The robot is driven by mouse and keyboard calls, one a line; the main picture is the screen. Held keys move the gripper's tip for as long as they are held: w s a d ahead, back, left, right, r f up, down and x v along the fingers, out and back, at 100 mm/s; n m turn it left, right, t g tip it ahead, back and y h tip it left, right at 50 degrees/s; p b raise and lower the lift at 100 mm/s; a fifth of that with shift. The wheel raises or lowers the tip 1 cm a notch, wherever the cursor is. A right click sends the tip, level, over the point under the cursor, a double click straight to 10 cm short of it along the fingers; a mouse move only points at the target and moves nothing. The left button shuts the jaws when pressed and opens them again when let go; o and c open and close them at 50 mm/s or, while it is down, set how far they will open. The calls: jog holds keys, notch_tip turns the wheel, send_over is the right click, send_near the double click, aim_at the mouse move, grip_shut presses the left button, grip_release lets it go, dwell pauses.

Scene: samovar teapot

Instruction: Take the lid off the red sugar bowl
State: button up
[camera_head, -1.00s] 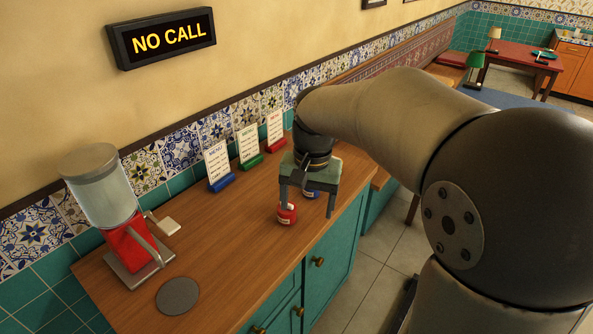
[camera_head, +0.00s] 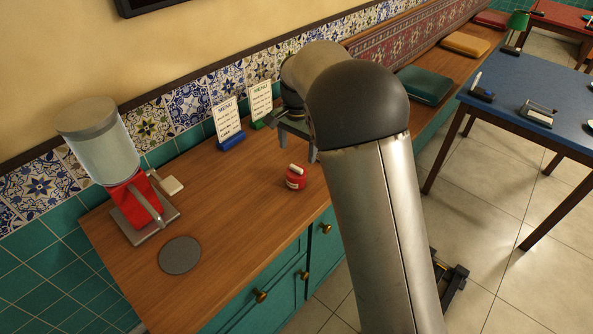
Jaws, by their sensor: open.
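The red sugar bowl (camera_head: 296,182) stands on the wooden counter near its front edge, left of my arm. A pale bar lies across its top; I cannot tell clearly whether it is part of the lid. My gripper (camera_head: 298,149) is open and empty. In the picture its fingers are just above and behind the bowl, apart from it. My arm hides part of the gripper and the counter behind it.
A dispenser with a red base (camera_head: 128,195) and a round grey mat (camera_head: 180,255) are at left. Menu cards with a blue stand (camera_head: 231,142) and a green stand (camera_head: 265,121) are along the tiled wall. The counter (camera_head: 235,205) between mat and bowl is clear.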

aim_at(296, 167)
jog(key=shift+w+a+f+p, duration=0.15)
jog(key=shift+f+p, duration=0.1)
jog(key=shift+f, duration=1.5)
jog(key=shift+w+f+p, duration=0.15)
jog(key=shift+f+p, duration=0.05)
jog(key=shift+f, duration=1.55)
jog(key=c, duration=1)
